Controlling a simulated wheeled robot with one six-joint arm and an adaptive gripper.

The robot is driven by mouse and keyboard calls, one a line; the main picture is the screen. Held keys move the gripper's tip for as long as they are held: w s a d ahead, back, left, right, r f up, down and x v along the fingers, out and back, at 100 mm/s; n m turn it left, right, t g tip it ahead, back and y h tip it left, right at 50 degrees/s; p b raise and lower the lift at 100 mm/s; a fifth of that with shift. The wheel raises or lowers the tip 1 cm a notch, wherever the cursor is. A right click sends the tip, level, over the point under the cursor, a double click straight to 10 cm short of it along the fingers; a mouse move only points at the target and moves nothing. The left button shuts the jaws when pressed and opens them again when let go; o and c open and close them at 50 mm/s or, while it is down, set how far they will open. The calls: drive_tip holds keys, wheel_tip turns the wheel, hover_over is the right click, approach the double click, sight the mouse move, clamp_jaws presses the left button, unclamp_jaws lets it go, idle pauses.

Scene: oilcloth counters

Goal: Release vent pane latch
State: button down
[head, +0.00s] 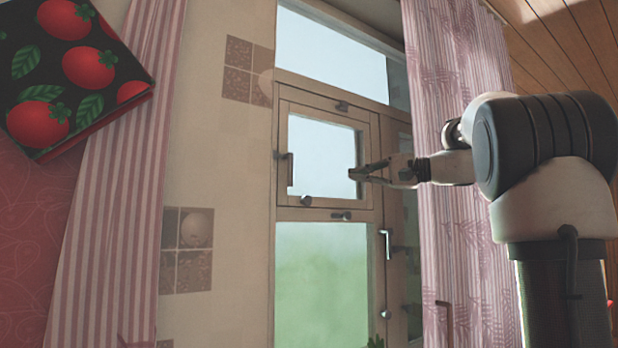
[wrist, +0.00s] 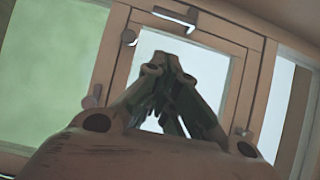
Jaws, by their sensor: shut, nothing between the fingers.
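The vent pane (head: 318,148) is a small framed window above the green-tinted pane, and it looks closed. It also shows turned sideways in the wrist view (wrist: 214,68). A dark upright handle (head: 289,169), seemingly the latch, sits on its left side; it shows at the top of the wrist view (wrist: 178,15). A round knob (head: 305,201) is on the lower rail, also in the wrist view (wrist: 128,37). My gripper (head: 352,174) is shut and empty in front of the pane's right part, pointing left, apart from the handle. Its fingers (wrist: 168,64) cover part of the glass.
Dark fittings sit on the frame above (head: 342,106) and below (head: 341,215) the pane. A pale lever handle (head: 386,245) is lower right. A pink curtain (head: 462,150) hangs beside my arm. A striped curtain (head: 115,200) and tomato-patterned box (head: 75,65) are left.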

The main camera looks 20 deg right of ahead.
drive_tip(key=s+a+x, duration=0.1)
drive_tip(key=s+x, duration=0.1)
drive_tip(key=x, duration=1)
drive_tip(key=shift+w+a, duration=0.2)
drive_tip(key=shift+a, duration=0.45)
drive_tip(key=shift+f, duration=0.1)
drive_tip(key=shift+a+m, duration=0.15)
drive_tip(key=shift+m, duration=0.15)
